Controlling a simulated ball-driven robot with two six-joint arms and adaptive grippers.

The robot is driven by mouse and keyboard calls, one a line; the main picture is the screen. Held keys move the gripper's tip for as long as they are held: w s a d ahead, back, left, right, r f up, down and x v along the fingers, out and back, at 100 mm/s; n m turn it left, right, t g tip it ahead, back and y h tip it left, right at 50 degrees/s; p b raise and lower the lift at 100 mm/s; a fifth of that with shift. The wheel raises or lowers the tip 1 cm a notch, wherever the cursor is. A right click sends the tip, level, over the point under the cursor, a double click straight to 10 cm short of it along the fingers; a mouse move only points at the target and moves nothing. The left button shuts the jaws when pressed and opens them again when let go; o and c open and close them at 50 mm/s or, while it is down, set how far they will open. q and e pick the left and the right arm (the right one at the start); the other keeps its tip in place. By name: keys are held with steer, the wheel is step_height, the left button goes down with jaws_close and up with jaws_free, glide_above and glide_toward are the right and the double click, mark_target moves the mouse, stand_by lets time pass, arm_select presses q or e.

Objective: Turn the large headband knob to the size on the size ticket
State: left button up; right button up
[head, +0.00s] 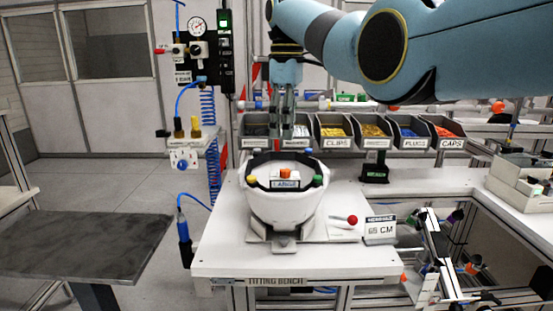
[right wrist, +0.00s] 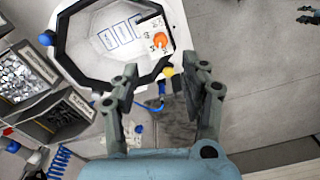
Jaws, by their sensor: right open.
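The white helmet shell (head: 284,207) sits open side up on a stand on the fitting bench, with a black band around its rim. An orange knob (head: 286,172) shows above a small label (head: 285,183). I cannot tell its setting. In the right wrist view an orange knob (right wrist: 161,39) shows inside the shell (right wrist: 185,30), beside small printed marks. The size ticket (head: 380,229) stands at the bench's right and seems to read 65 CM; the second digit is unclear. My right gripper (head: 284,143) is open and empty above the shell's far side; its spread fingers (right wrist: 168,88) show below the shell.
Several part bins (head: 335,131) stand in a row behind the shell. A red-balled lever (head: 352,220) is between shell and ticket. A dark green-lit block (head: 374,171) stands back right. A yellow knob (head: 252,181) and a green knob (head: 318,180) sit on the rim. The bench's left front is clear.

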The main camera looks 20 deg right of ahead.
mark_target(286, 169)
steer(key=f+p, duration=0.1)
steer(key=f, duration=0.4)
steer(key=shift+s+f, duration=0.15)
steer(key=shift+s, duration=0.05)
step_height(286, 169, down, 3)
steer(key=shift+w+r, duration=0.1)
steer(key=shift+r, duration=0.1)
steer(key=shift+f, duration=0.4)
arm_select(q)
steer(key=shift+s+r, duration=0.55)
steer(key=shift+r, duration=0.3)
arm_select(e)
steer(key=shift+f, duration=0.25)
arm_select(q)
steer(key=shift+s, duration=0.4)
arm_select(e)
jaws_close()
